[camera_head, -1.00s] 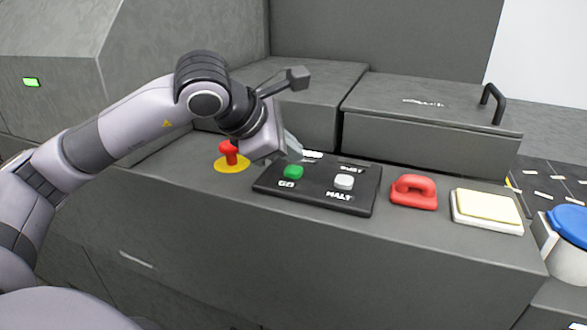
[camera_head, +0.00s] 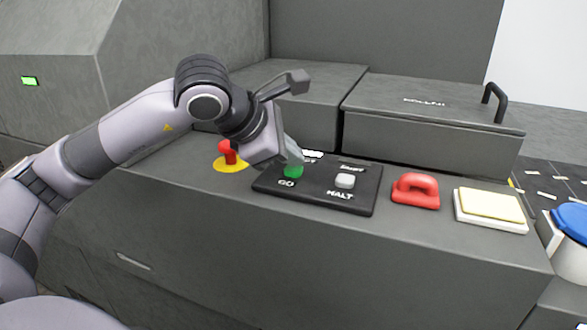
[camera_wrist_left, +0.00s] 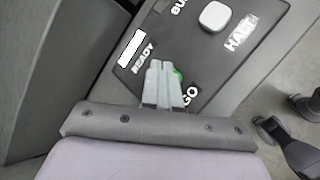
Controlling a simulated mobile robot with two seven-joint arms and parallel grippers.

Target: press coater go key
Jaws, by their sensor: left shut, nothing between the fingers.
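The black key panel (camera_head: 320,200) lies on top of the grey coater cabinet. Its green GO key (camera_head: 293,172) is at the left and its white HALT key (camera_head: 345,181) at the right. My left gripper (camera_head: 297,160) is shut and empty, with its fingertips right at the GO key and partly over it. In the left wrist view the shut fingers (camera_wrist_left: 163,72) cover most of the green key (camera_wrist_left: 178,76), so I cannot tell whether they touch it. The white key (camera_wrist_left: 214,16) shows clear there. My right gripper is not in view.
A red mushroom button on a yellow disc (camera_head: 229,158) stands left of the panel, close to my left wrist. A red handle (camera_head: 415,190) and a cream pad (camera_head: 491,206) are to the right. A lidded box (camera_head: 430,145) stands behind. A blue-lidded container (camera_head: 570,222) is at the right edge.

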